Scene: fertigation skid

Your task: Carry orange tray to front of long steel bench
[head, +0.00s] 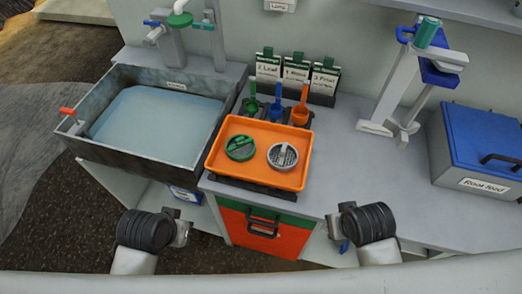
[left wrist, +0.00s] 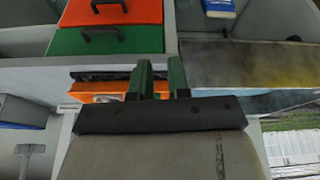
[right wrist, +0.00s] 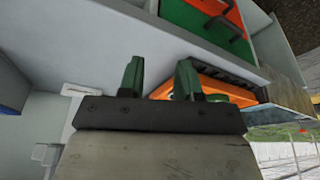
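The orange tray (head: 222,157) rests on a dark slotted base on the steel bench (head: 350,160), right of the sink. A green round piece (head: 240,148) and a grey round strainer-like piece (head: 283,156) lie in it. My left gripper (head: 186,231) is in front of the bench, left of and below the tray. Its green fingers (left wrist: 160,80) are apart with nothing held. My right gripper (head: 338,226) is in front of the bench, right of the tray. Its fingers (right wrist: 160,78) are wider apart and empty. Neither gripper touches the tray.
A water-filled sink (head: 112,148) stands left. Green, blue and orange scoops (head: 276,108) and labelled packets (head: 296,76) are behind the tray. A stand (head: 400,80) and a blue-lidded box (head: 485,135) stand right. The bench between tray and stand is clear. Drawers (head: 262,230) are below.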

